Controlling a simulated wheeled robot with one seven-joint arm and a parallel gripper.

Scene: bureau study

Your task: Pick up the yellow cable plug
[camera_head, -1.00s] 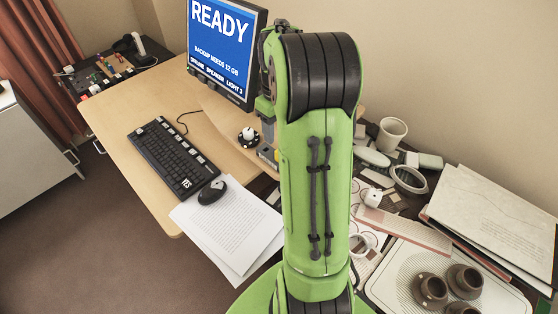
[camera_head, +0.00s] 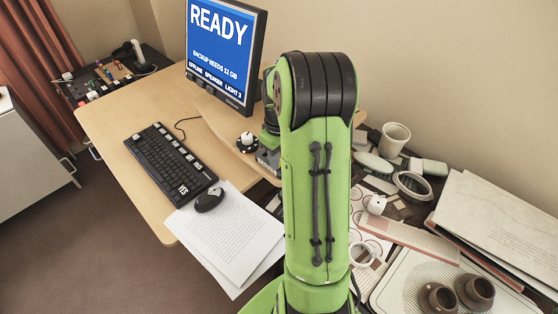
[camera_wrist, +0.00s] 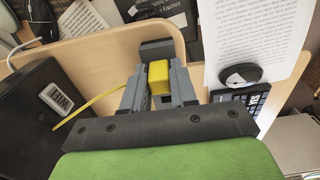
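The yellow cable plug (camera_wrist: 159,76) is in the upper middle of the wrist view, between the two grey fingers of my gripper (camera_wrist: 158,85). The fingers lie close along both sides of it. I cannot tell whether they press on it or leave a thin gap. A thin yellow cable (camera_wrist: 92,104) runs from behind the left finger toward the lower left. A dark grey block (camera_wrist: 157,49) sits just beyond the plug. In the head view my gripper (camera_head: 268,155) is low at the desk's right edge, mostly hidden by my arm, and the plug is not visible.
The wooden desk (camera_head: 125,160) holds a monitor (camera_head: 222,50), keyboard (camera_head: 170,160), mouse (camera_head: 209,199) and papers (camera_head: 226,235). A dark box (camera_wrist: 40,120) is close left of my gripper. A cluttered surface with a white cup (camera_head: 394,139) and brown cups (camera_head: 475,291) lies right.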

